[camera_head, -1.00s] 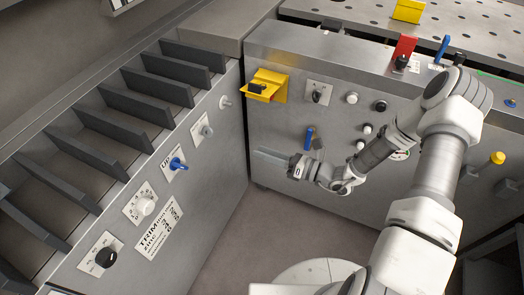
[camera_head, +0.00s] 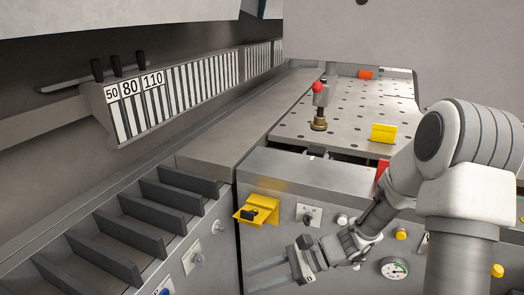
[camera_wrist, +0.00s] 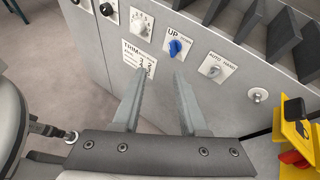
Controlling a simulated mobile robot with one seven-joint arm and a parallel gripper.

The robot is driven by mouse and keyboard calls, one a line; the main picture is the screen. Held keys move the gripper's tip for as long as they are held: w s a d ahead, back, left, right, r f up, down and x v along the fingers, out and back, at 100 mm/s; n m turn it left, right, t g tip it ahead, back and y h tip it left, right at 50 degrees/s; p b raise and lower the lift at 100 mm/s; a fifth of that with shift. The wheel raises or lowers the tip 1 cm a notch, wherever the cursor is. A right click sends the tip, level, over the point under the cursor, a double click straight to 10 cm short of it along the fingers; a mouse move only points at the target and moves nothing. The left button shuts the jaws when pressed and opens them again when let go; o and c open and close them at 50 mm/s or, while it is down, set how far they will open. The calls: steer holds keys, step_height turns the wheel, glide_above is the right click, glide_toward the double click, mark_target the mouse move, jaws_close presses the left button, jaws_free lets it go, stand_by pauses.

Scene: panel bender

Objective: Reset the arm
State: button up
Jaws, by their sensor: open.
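My gripper (camera_head: 268,275) hangs low in front of the machine's front panel, below the yellow bracket (camera_head: 257,210), in the head view. Its two long fingers point left and stand apart, with nothing between them. In the wrist view my gripper (camera_wrist: 158,85) shows two grey parallel fingers, open and empty. They point toward the side panel with the blue UP/DOWN knob (camera_wrist: 176,46) and the TRIM label (camera_wrist: 139,58). My arm bends in from the right side of the head view.
Slanted dark slats (camera_head: 126,222) line the left machine. A perforated metal table (camera_head: 352,112) lies behind, with a red-topped post (camera_head: 318,106) and a yellow block (camera_head: 384,133). A gauge (camera_head: 394,268) and several knobs sit on the front panel. Floor (camera_wrist: 35,35) shows at left in the wrist view.

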steer(key=s+d+r+n+t+h+p, duration=0.2)
steer(key=s+d+r+n+h, duration=0.2)
steer(key=r, duration=0.4)
steer(key=s+d+r+n+t+h+p, duration=0.2)
steer(key=s+d+r+n+h, duration=0.2)
steer(key=r, duration=0.5)
steer(key=s+d+r+n+t+h+p, duration=0.2)
steer(key=s+d+r+n+t+h, duration=0.1)
steer(key=s+d+r+n+h, duration=0.1)
step_height(320, 180, up, 4)
steer(key=d+n+h, duration=0.1)
steer(key=d+n, duration=0.1)
steer(key=n, duration=0.1)
steer(key=shift+s+d+r+n, duration=0.15)
steer(key=shift+s+d+n, duration=0.15)
steer(key=shift+d, duration=0.05)
